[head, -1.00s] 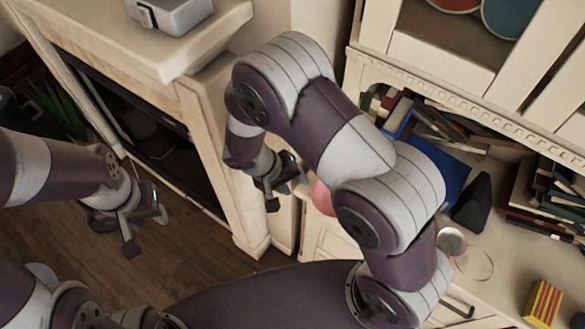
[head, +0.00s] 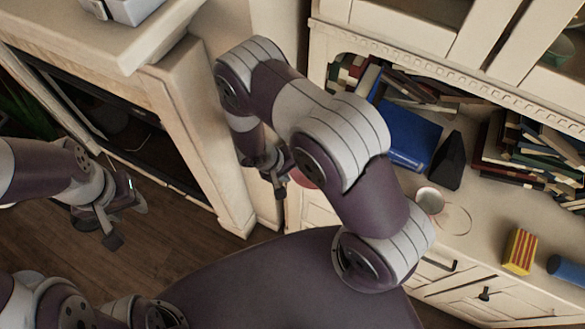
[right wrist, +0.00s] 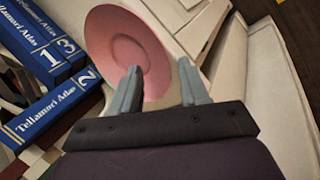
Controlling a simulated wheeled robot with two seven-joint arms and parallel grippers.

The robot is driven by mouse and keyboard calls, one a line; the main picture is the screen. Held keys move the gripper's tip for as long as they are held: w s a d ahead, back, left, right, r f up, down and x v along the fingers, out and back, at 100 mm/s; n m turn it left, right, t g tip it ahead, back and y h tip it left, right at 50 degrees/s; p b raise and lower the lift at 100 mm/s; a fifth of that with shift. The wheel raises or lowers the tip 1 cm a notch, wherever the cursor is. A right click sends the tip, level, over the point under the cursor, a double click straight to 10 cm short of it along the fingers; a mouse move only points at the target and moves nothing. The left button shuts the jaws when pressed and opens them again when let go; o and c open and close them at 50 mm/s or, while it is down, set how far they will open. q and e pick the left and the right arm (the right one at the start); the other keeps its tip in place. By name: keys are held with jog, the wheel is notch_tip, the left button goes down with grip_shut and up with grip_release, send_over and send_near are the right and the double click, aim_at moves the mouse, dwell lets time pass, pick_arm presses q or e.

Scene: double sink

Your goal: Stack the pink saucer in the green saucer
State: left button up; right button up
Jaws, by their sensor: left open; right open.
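The pink saucer (right wrist: 122,45) shows its ringed face in the right wrist view, tilted beyond the fingers. In the head view only a small part of the pink saucer (head: 301,177) shows beside my right gripper (head: 277,180), the rest hidden by my arm. My right gripper (right wrist: 159,74) is open; its left finger overlaps the saucer, its right finger is beside the rim. Contact cannot be told. My left gripper (head: 112,222) is open and empty over the wooden floor. A greenish dish (head: 559,48) shows in the upper-right cabinet; I cannot tell whether it is the green saucer.
A blue book (head: 408,135), a black wedge (head: 447,162), a pale cup (head: 430,200) and a red-yellow striped box (head: 519,251) are on the cabinet top. Several books (head: 520,150) lie behind. A pale counter (head: 120,40) stands at upper left. Blue atlases (right wrist: 40,60) are near the right wrist.

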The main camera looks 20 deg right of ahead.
jog(key=shift+d+f, duration=0.2)
jog(key=shift+f, duration=0.1)
grip_shut()
